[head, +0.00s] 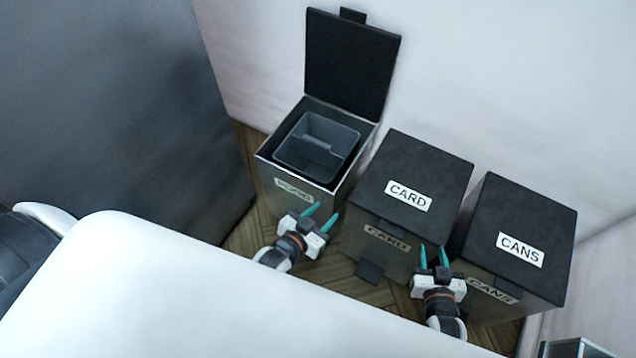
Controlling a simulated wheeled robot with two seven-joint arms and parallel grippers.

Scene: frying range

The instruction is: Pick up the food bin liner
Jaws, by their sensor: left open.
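The food bin liner (327,130) is a grey open-topped tub. It sits inside the food bin (268,158), whose black lid (350,65) stands open against the wall. The liner looks empty, with a ledge or grip across its inside. My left gripper (327,210) is open and empty, in front of the food bin's lower front near its label, apart from the liner. My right gripper (433,248) has its fingers apart and is empty, in front of the gap between the card and cans bins.
The card bin (425,170) and cans bin (535,215) stand to the right with lids shut. A pedal (369,272) juts out below the card bin. A large dark panel (120,100) stands on the left. A white wall is behind the bins. Some wooden floor (262,230) shows.

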